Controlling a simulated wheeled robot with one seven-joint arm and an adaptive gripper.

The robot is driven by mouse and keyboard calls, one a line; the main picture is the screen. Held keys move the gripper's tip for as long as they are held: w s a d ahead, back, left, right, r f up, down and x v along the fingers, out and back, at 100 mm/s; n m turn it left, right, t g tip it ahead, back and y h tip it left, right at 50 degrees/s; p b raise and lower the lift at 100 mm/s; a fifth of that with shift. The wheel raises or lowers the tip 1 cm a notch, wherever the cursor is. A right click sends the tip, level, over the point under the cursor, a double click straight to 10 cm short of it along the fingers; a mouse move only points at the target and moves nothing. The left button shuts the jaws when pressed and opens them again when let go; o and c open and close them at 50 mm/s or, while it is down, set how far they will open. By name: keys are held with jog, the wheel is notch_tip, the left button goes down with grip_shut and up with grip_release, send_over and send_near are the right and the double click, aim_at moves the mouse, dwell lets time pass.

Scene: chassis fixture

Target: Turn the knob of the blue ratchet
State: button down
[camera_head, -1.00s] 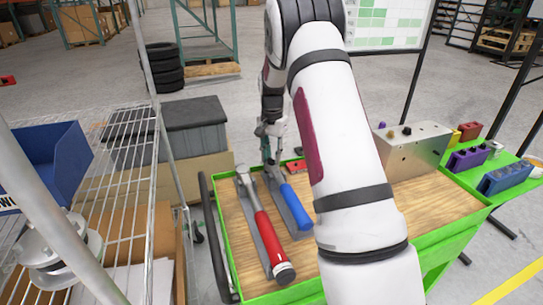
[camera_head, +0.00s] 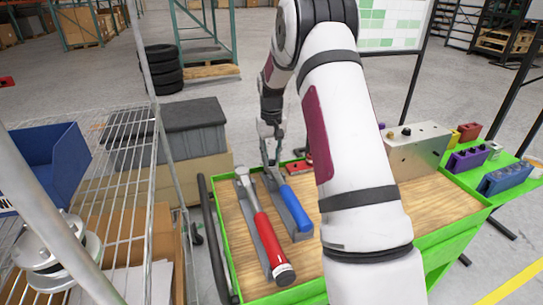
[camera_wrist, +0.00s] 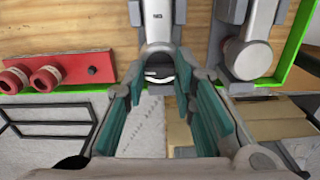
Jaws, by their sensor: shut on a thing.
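The blue ratchet (camera_head: 294,208) lies in a grey holder on the wooden bench top, its handle toward me and its head at the far end. In the wrist view its metal head (camera_wrist: 157,50) comes down from the top centre, with a dark slot and bright rim at its end. My gripper (camera_head: 271,160) is over that head at the bench's far edge. In the wrist view the teal-padded fingers of my gripper (camera_wrist: 166,80) stand on either side of the head's end, shut on it. The exact finger contact on the knob is hard to see.
A red-handled tool (camera_head: 266,236) lies in a holder just left of the ratchet; its metal head shows in the wrist view (camera_wrist: 248,50). A red block with round knobs (camera_wrist: 58,72) sits on the other side. A metal box (camera_head: 415,150) stands farther right. A green rim (camera_head: 232,275) edges the bench.

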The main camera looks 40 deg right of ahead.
aim_at(272, 160)
jog(key=shift+n, duration=0.4)
jog(key=c, duration=1.3)
grip_release()
notch_tip(272, 160, up, 12)
